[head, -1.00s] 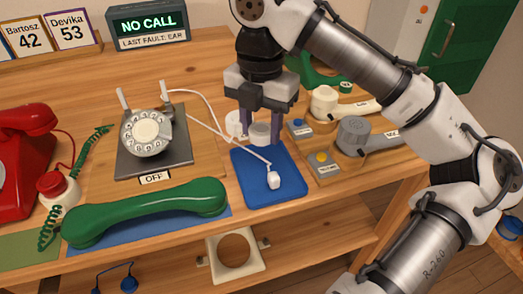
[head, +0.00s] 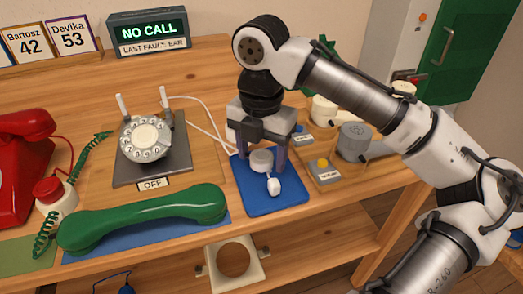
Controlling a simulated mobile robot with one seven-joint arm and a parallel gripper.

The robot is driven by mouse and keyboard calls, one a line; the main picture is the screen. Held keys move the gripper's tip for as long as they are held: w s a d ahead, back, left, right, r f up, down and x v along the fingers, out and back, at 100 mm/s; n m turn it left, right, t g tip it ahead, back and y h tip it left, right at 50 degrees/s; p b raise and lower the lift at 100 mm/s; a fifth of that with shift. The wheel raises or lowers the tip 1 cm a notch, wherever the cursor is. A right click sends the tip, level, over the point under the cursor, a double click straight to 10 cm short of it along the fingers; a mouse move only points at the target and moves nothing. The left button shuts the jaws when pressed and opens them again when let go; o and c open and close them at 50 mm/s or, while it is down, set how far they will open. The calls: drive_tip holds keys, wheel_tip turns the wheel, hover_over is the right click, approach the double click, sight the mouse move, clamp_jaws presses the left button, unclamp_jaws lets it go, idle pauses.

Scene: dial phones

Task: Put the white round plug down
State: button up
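The white round plug (head: 262,161) appears to stand upright on the blue mat (head: 291,197), toward its back. My gripper (head: 262,158) points down over it, with one finger on each side. The fingers are spread wider than the plug, so the gripper looks open around it. Whether a finger still touches the plug is hard to tell.
A green handset (head: 145,215) lies left of the mat, with the dial phone (head: 148,142) behind. Grey boxes, one with a yellow button (head: 323,163), and a grey round piece (head: 354,140) stand close on the right. A red phone (head: 22,165) is far left.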

sight(261, 156)
drive_tip(key=shift+r, duration=0.15)
wheel_tip(261, 156, up, 12)
drive_tip(key=p, duration=0.3)
idle(0.8)
